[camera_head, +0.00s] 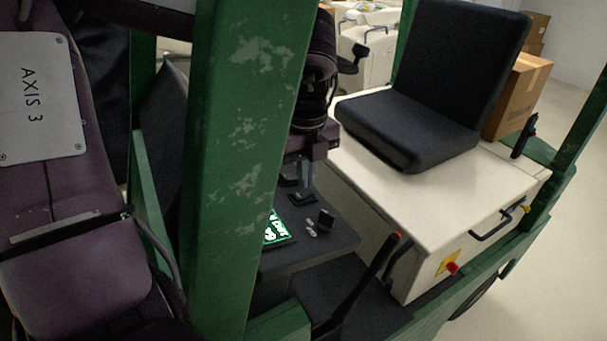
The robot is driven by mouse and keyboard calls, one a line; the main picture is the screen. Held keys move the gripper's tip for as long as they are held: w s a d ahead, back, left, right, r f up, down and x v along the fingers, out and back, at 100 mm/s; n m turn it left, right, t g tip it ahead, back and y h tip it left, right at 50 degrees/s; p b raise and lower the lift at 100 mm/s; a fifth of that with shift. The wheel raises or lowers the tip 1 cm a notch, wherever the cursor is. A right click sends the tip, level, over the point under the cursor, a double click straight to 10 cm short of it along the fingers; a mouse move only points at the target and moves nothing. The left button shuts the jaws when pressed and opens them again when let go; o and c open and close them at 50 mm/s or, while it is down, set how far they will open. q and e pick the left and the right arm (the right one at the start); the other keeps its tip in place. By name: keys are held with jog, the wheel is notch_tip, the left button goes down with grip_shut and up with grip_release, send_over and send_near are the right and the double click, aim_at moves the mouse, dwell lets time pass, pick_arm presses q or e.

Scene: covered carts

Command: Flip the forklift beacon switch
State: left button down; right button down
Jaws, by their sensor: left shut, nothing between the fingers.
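My left gripper (304,182) reaches in behind the green post and points down over the dark dashboard (325,243). Its fingers are shut and empty, close above or at small dark controls at the far end of the panel. I cannot tell whether they touch. A small dark raised switch (326,219) stands on the panel nearer to me, beside small light marks. Another dark control (299,199) lies just below the fingers. I cannot tell which one is the beacon switch, as labels are too small to read. My right gripper is out of view.
A thick green post (240,120) stands in front of my left arm and hides part of the dashboard. A lit green screen (277,230) sits beside it. A black lever (362,285) rises in front. The black seat (425,100) and white housing (430,195) are at right.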

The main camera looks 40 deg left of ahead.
aim_at(306, 193)
pick_arm(q)
jog(key=shift+f+b, duration=0.75)
jog(key=shift+f, duration=0.25)
dwell(0.4)
jog(key=shift+r+p, duration=0.75)
jog(key=shift+r, duration=0.1)
jog(key=shift+r+p, duration=2.1)
jog(key=shift+r, duration=0.65)
jog(key=shift+f, duration=0.1)
